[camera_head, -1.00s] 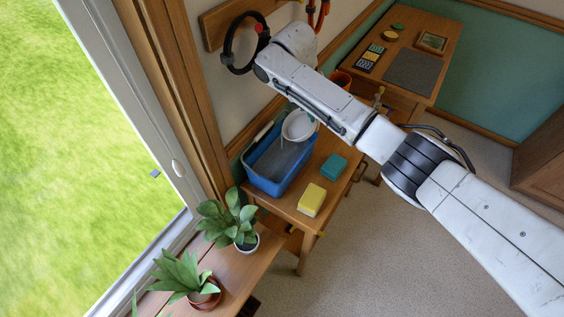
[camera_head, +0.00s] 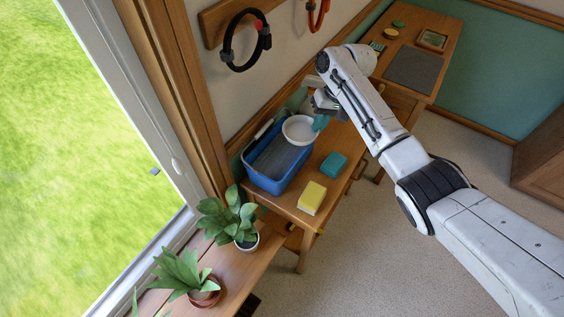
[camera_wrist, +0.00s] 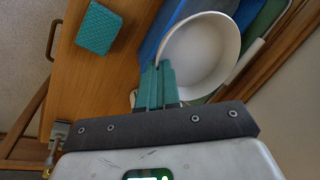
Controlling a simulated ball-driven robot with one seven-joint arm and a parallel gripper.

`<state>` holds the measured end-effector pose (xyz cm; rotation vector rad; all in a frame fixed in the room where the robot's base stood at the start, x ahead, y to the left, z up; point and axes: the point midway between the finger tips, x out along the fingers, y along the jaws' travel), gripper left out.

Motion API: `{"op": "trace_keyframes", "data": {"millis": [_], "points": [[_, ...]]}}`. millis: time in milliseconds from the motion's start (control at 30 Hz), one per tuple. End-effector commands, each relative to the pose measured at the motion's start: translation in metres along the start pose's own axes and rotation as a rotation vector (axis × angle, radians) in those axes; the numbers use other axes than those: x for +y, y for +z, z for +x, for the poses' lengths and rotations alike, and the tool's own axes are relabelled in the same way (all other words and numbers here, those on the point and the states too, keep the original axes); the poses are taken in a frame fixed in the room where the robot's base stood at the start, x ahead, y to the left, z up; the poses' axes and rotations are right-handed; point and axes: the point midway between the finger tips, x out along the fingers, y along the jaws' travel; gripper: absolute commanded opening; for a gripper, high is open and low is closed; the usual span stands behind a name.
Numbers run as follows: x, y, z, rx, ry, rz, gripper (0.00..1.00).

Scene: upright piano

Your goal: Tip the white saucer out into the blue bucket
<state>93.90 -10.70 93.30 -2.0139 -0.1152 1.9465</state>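The white saucer (camera_head: 298,129), deep like a bowl, is above the far right end of the blue bucket (camera_head: 264,184). In the wrist view the saucer (camera_wrist: 203,52) shows a plain white inside with nothing visible in it. My gripper (camera_head: 320,121) is at the saucer's right edge. In the wrist view the two teal fingers of my gripper (camera_wrist: 157,72) are close together with the saucer's near rim between them. The bucket (camera_wrist: 160,28) shows partly behind the saucer. The bucket's inside looks grey; part is hidden by the saucer.
A yellow sponge (camera_head: 312,198) and a teal sponge (camera_head: 333,165) lie on the wooden bench right of the bucket. Potted plants (camera_head: 228,217) stand nearer. A black ring (camera_head: 243,42) hangs on the wall. Open floor lies to the right.

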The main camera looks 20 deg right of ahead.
Motion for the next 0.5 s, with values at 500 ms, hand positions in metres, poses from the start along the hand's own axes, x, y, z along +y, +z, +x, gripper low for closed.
{"op": "trace_keyframes", "data": {"millis": [500], "points": [[0.007,0.000,-0.018,0.002,-0.008,0.001,0.00]]}}
